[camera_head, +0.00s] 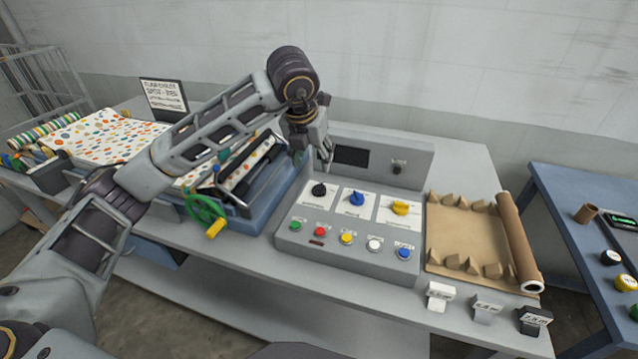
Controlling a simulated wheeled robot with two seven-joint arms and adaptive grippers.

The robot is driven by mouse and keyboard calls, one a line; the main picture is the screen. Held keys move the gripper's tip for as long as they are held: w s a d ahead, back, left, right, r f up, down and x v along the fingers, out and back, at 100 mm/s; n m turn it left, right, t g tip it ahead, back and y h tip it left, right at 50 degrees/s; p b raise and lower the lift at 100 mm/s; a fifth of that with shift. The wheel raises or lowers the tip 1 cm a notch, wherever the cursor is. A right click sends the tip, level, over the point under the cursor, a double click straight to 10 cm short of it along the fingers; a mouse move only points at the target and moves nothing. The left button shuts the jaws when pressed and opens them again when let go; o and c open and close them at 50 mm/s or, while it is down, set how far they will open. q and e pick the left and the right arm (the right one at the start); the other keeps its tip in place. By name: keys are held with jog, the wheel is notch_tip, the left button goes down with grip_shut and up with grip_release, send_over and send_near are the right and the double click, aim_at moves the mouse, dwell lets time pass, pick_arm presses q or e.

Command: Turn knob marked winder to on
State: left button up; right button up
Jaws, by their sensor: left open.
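The grey control panel (345,243) stands on the table with three knobs on white plates. The knobs are black (319,189), blue (356,199) and yellow (400,207). The small print under each knob is too small to read, so I cannot tell which one is marked winder. My left gripper (312,160) is open and points down, above and behind the black knob, near the left end of the panel's raised back. It appears apart from the knobs and holds nothing visible. My right gripper is not in view.
A row of coloured buttons (347,238) lines the panel's front. Left of it is a blue press with a green handwheel (207,213) and patterned sheet (92,139). A brown sheet with a roll (519,243) lies right. Small label stands (487,308) line the front edge.

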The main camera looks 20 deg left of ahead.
pick_arm(q)
send_over(319, 185)
jog(key=s, duration=0.2)
notch_tip(319, 185, down, 8)
jog(key=shift+r, duration=0.15)
jog(key=x, duration=0.3)
jog(key=shift+w+f+p, duration=0.1)
jog(key=shift+f+p, duration=0.2)
jog(key=shift+f, duration=0.05)
jog(key=shift+w+f, duration=0.15)
jog(key=shift+f, duration=0.25)
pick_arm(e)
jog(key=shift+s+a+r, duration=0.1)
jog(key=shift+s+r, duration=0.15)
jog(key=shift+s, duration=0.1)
pick_arm(q)
jog(key=c, duration=0.9)
jog(key=shift+c, duration=0.2)
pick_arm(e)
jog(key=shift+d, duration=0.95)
